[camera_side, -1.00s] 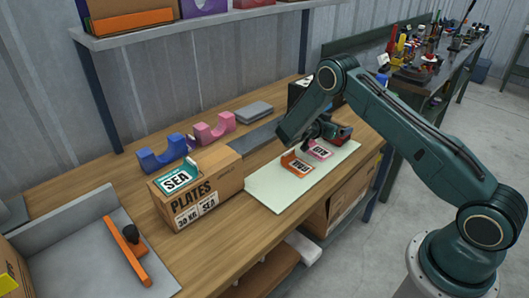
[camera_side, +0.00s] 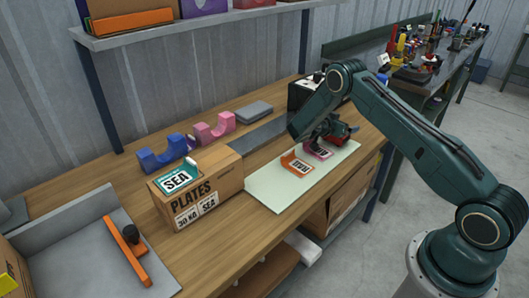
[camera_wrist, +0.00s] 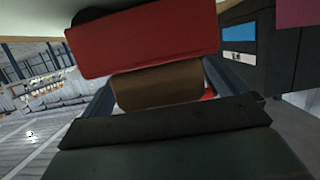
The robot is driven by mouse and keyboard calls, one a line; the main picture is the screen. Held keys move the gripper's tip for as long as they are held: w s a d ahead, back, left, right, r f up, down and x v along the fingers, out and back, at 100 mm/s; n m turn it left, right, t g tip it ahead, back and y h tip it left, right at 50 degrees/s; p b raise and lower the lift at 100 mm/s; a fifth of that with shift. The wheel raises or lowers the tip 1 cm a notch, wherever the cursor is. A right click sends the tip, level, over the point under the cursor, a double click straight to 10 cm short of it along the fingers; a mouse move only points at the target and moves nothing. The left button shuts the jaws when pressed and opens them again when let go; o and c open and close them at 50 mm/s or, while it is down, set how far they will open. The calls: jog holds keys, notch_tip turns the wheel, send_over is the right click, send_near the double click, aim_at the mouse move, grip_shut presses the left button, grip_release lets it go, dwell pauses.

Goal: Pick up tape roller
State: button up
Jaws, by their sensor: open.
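The tape roller (camera_side: 340,132) shows as a red piece at the far end of the bench, partly hidden behind my gripper. In the wrist view its red body (camera_wrist: 145,42) and a brown roll (camera_wrist: 157,88) fill the middle, very close to the camera. My gripper (camera_side: 322,138) is open and low over the far end of the pale mat, right beside the tape roller. Dark gripper edges show on both sides of the brown roll in the wrist view. I cannot tell whether they touch it.
An orange holder (camera_side: 297,166) and a pink holder (camera_side: 318,151) with labels lie on the pale mat (camera_side: 275,190). A dark box (camera_side: 304,92) stands behind. The mat's near part is clear.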

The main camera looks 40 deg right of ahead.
jog(key=c, duration=1.2)
jog(key=shift+r, duration=0.15)
notch_tip(320, 180, up, 20)
dwell(0.7)
